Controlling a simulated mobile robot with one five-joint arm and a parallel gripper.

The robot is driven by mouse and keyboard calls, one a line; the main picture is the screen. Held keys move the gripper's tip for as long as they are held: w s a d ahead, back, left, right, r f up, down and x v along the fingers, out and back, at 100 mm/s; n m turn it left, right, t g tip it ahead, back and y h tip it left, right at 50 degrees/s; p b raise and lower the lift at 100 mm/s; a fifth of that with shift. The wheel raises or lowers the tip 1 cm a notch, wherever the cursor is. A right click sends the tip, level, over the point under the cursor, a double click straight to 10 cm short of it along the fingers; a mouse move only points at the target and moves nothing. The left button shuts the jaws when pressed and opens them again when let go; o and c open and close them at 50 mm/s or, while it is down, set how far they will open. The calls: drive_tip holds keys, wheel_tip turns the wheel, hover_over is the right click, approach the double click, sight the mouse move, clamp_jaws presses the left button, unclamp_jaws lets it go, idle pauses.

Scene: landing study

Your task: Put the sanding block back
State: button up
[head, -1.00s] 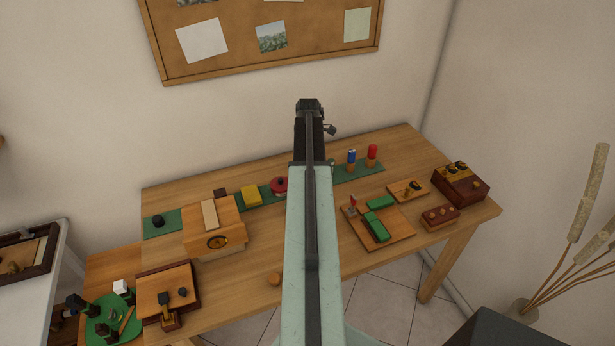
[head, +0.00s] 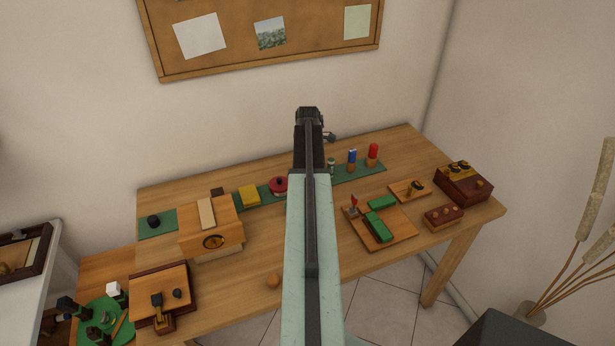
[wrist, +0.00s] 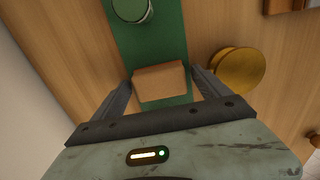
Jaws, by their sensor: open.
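A tan block (wrist: 160,82), which looks like the sanding block, lies on the green strip in the wrist view. My gripper (wrist: 162,79) is open, with one finger on each side of the block. Narrow gaps show beside the block, and I cannot tell how far the fingertips are above the strip. In the head view my arm hides the block and the fingers. The green strip (head: 345,173) runs along the back of the wooden table, and it also shows in the wrist view (wrist: 155,40).
In the wrist view a round brass-coloured thing (wrist: 237,70) stands close by the right finger, and a green round-topped thing (wrist: 130,8) stands beyond the block. A red tin (head: 279,186), a yellow block (head: 249,196) and blue (head: 352,158) and red-topped (head: 373,152) pieces flank my arm.

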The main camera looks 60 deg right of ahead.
wheel_tip(320, 180, up, 12)
drive_tip(key=p, duration=1.2)
drive_tip(key=shift+r, duration=0.2)
